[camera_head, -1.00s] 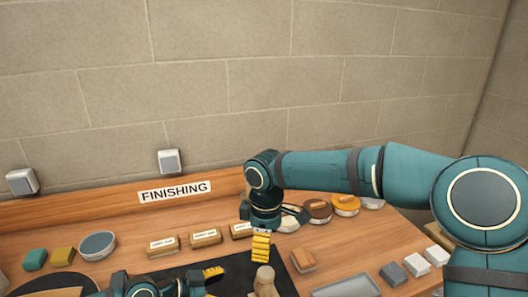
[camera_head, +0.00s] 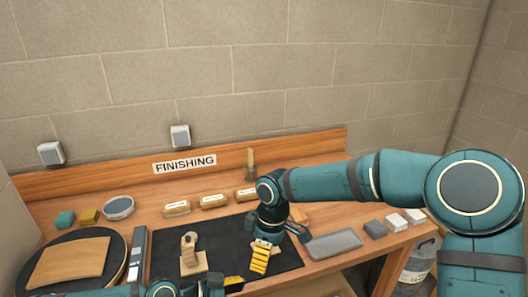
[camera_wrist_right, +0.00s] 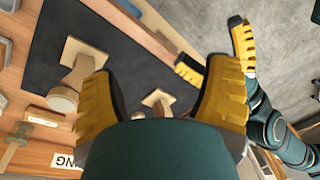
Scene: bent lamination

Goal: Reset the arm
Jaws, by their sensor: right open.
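My right gripper (camera_head: 261,258) hangs fingers down over the right part of the black mat (camera_head: 215,225), open with nothing between its yellow fingers. In the right wrist view its two fingers (camera_wrist_right: 160,98) stand wide apart. My left gripper (camera_head: 232,283) shows only partly at the bottom edge of the head view. In the wrist view the left gripper (camera_wrist_right: 215,55) has its yellow fingers apart and empty. A wooden piece on a square base (camera_head: 193,262) stands on the mat, left of my right gripper. A second such piece (camera_wrist_right: 158,99) shows between the right fingers, beyond them.
A turntable (camera_head: 120,252) with a bent wood panel (camera_head: 70,262) is at left. Labelled blocks (camera_head: 213,201) line the back. A grey tray (camera_head: 334,243) and small blocks (camera_head: 375,228) lie right.

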